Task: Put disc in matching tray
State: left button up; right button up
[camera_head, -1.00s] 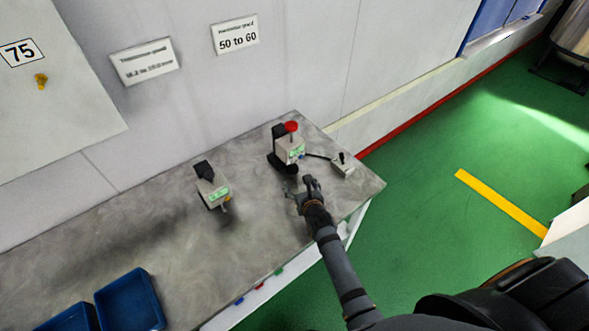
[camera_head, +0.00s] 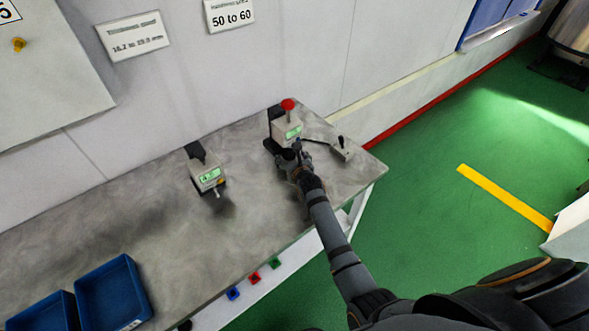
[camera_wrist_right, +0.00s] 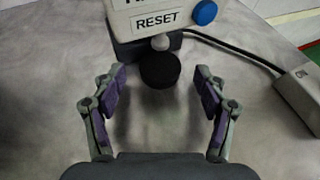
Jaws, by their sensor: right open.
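The dark disc (camera_wrist_right: 160,70) shows in the right wrist view, under the rounded tip of a device with a RESET label (camera_wrist_right: 157,20). My right gripper (camera_wrist_right: 160,95) is open, its two fingers spread on either side of the disc and a little short of it, apart from it. In the head view my right gripper (camera_head: 297,160) is in front of the device with the red knob (camera_head: 288,128), and the disc cannot be made out there. Two blue trays (camera_head: 113,293) (camera_head: 42,315) stand at the table's lower left. My left gripper is not seen.
A second device with a green display (camera_head: 207,175) stands left of the first on the grey table (camera_head: 140,205). A small lever box (camera_head: 343,149) sits to the right, joined by a cable. Signs (camera_head: 133,36) hang on the wall behind. The table between the trays and devices is clear.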

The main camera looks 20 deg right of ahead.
jog(key=shift+w+f, duration=0.15)
jog(key=shift+w, duration=0.25)
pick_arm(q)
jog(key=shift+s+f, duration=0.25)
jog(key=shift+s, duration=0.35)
